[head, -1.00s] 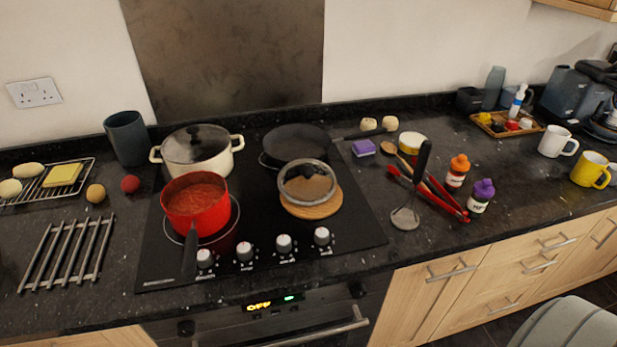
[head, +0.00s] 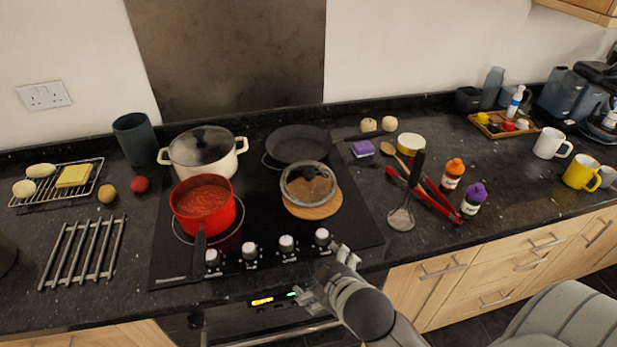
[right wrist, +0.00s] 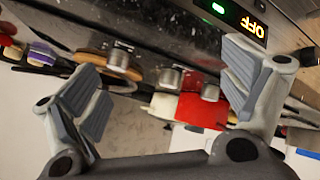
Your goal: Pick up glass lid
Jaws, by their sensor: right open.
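A round glass lid (head: 309,183) with a grey rim and dark knob lies on a round wooden board (head: 316,212) at the right of the black hob. My right gripper (head: 325,277) is open and empty. It is in front of the hob's front edge, nearer to me than the lid and apart from it. Its two spread fingers also show in the right wrist view (right wrist: 165,80), with hob knobs beyond them. I cannot make out the lid clearly there. My left gripper is not in view.
A red saucepan (head: 203,206) stands left of the lid, a dark frying pan (head: 297,146) behind it, and a cream pot (head: 236,146) with its own lid at back left. Hob knobs (head: 287,243) line the front. A ladle (head: 401,218) and red tongs (head: 437,205) lie right.

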